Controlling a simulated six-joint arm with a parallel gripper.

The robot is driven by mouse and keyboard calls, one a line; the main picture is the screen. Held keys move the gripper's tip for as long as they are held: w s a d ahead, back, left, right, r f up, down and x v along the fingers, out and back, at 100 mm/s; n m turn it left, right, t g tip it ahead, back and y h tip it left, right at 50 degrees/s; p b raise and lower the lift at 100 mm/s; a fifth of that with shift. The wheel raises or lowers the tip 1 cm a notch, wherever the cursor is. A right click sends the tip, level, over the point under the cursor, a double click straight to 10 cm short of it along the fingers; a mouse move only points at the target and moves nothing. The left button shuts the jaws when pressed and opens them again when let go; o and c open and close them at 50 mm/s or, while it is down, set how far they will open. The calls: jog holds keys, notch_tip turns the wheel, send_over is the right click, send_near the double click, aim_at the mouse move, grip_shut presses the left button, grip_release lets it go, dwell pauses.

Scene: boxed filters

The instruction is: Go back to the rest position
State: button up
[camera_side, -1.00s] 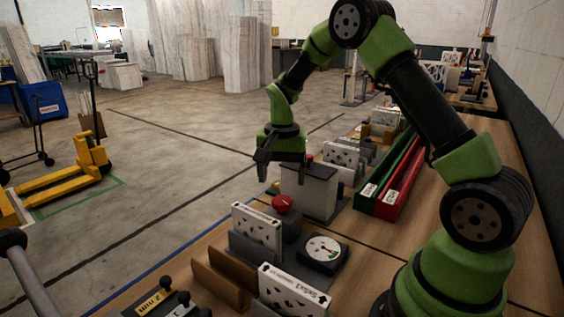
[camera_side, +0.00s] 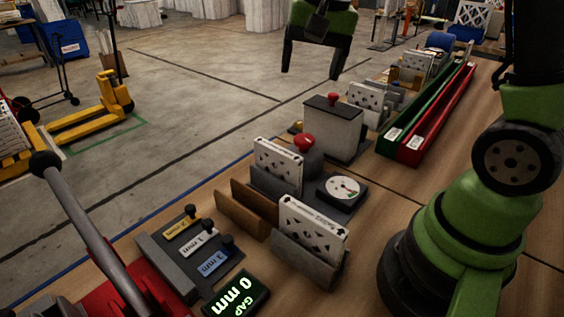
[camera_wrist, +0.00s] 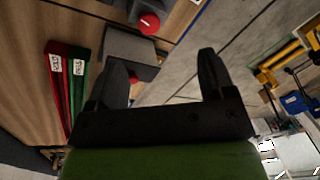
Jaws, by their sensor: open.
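My gripper (camera_side: 315,60) is at the top of the side view, raised over the floor side of the bench. Its two dark fingers are spread apart with nothing between them. In the wrist view my gripper (camera_wrist: 165,85) also shows open and empty. The grey box with a red knob (camera_side: 330,130) stands on the bench below it, apart from the fingers. Several white patterned boxed filters (camera_side: 278,168) stand upright in holders on the bench; another filter (camera_side: 312,228) is in the front grey holder.
A green bin (camera_side: 415,115) and a red bin (camera_side: 440,118) lie along the bench. A dial gauge (camera_side: 342,189), red button (camera_side: 304,142), gap display (camera_side: 237,298) and a lever (camera_side: 85,225) stand nearer. The air around my gripper is clear.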

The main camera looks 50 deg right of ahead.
jog(key=s+a+r+n+t+y, duration=0.1)
jog(key=s+a+r+n+t, duration=0.1)
jog(key=s, duration=0.6)
jog(key=s+a+r+n+t, duration=0.3)
jog(key=s+a+n, duration=0.1)
jog(key=s+a, duration=0.2)
jog(key=shift+s+r+y, duration=0.15)
jog(key=shift+s+y, duration=0.25)
jog(key=shift+s, duration=0.5)
dwell(0.6)
